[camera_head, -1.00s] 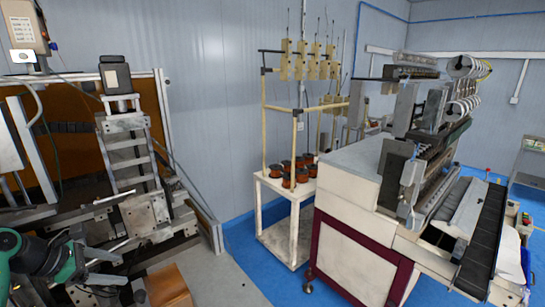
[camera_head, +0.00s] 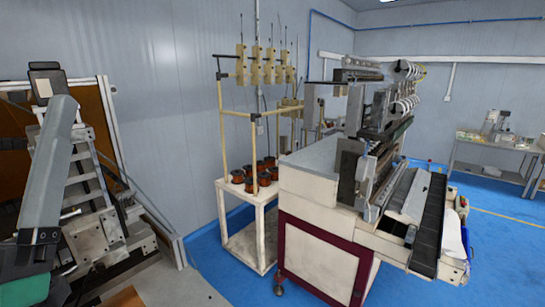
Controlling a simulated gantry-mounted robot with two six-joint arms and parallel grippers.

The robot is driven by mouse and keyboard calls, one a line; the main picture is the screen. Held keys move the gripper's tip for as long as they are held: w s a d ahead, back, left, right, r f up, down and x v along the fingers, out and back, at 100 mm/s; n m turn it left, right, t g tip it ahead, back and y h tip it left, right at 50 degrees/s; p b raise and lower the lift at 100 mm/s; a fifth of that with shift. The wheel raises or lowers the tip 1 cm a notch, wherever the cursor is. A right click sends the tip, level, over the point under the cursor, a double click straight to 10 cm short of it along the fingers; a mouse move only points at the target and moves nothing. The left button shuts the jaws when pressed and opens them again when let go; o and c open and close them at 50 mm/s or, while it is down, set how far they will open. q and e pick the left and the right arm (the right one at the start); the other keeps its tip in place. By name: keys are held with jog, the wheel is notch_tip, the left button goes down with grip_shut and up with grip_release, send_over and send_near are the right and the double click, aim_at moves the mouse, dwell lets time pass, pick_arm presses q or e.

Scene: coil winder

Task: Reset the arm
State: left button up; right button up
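A grey, tapered arm link with a dark joint band and a green part below stands up at the left edge. It looks like part of my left arm. No fingers of my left gripper show. My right arm and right gripper are not in view. The coil winding machine (camera_head: 325,190), white with a dark red frame, stands right of the middle.
A white cart (camera_head: 247,222) carries several copper-coloured spools (camera_head: 264,172) beside the machine. A metal frame machine (camera_head: 95,215) with an orange-brown panel stands at the left, partly behind the arm link. A side table (camera_head: 492,145) stands at the far right. The blue floor (camera_head: 497,220) is clear at the right.

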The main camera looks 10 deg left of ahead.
pick_arm(q)
jog(key=d+f+m+g+h, duration=0.1)
jog(key=d+f+m+h, duration=0.15)
jog(key=d+h, duration=0.45)
notch_tip(320, 180, up, 21)
jog(key=a+h+p, duration=0.1)
jog(key=p, duration=1.9)
jog(key=shift+s+a+p, duration=0.2)
jog(key=shift+a+p, duration=0.15)
jog(key=shift+r, duration=0.1)
